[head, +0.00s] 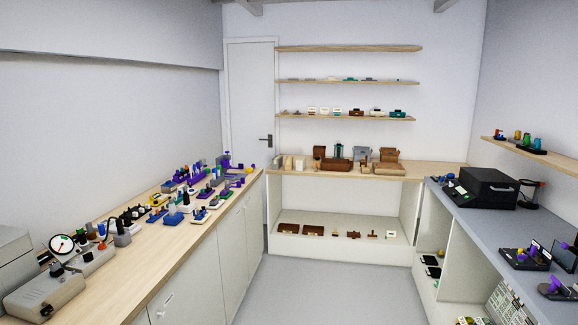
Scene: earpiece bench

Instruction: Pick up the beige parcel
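The beige parcel cannot be made out with certainty at this distance. Small beige upright blocks (287,162) stand at the left end of the wooden back bench (440,171); I cannot tell whether one of them is the parcel. My gripper is not in view, so its state and anything in it are hidden.
A long wooden counter (188,262) with many small devices runs along the left. A grey-topped counter (480,222) with a black box (487,188) stands at the right. Shelves (345,118) hang above the back bench. The grey floor (320,290) between the counters is clear.

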